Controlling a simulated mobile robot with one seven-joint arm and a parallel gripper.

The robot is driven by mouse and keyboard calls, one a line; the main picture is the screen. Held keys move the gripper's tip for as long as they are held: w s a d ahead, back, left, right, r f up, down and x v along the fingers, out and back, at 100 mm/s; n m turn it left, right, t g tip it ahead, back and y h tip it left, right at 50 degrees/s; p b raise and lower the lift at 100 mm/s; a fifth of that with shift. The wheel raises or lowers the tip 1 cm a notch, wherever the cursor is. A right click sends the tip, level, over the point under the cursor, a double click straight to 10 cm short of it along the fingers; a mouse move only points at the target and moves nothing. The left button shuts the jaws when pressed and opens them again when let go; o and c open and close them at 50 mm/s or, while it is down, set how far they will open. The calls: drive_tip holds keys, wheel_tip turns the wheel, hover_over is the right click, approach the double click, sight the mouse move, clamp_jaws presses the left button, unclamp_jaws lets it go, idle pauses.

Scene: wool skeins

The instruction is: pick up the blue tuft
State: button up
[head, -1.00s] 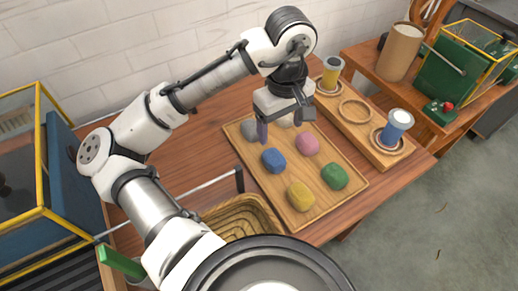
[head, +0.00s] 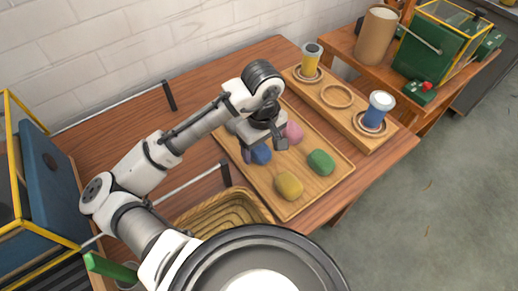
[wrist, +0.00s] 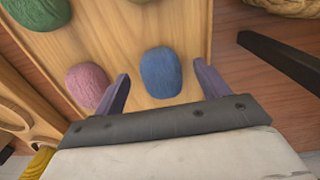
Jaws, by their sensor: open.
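The blue tuft (head: 261,154) is a rounded, fuzzy lump on the wooden tray (head: 331,180). In the head view my gripper (head: 264,150) is over it and hides part of it. In the wrist view the blue tuft (wrist: 160,72) lies between the lines of my two open fingers (wrist: 162,90), slightly beyond the tips. My gripper is empty. I cannot tell its exact height above the tray.
A pink tuft (head: 293,132) lies close beside the blue one. Green (head: 320,162) and yellow (head: 288,185) tufts lie farther off on the tray.

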drive_tip(key=shift+f, duration=0.85)
drive_tip(key=shift+c, duration=0.4)
drive_tip(key=c, duration=0.9)
drive_tip(key=shift+r, duration=0.1)
drive_tip(key=shift+c, duration=0.2)
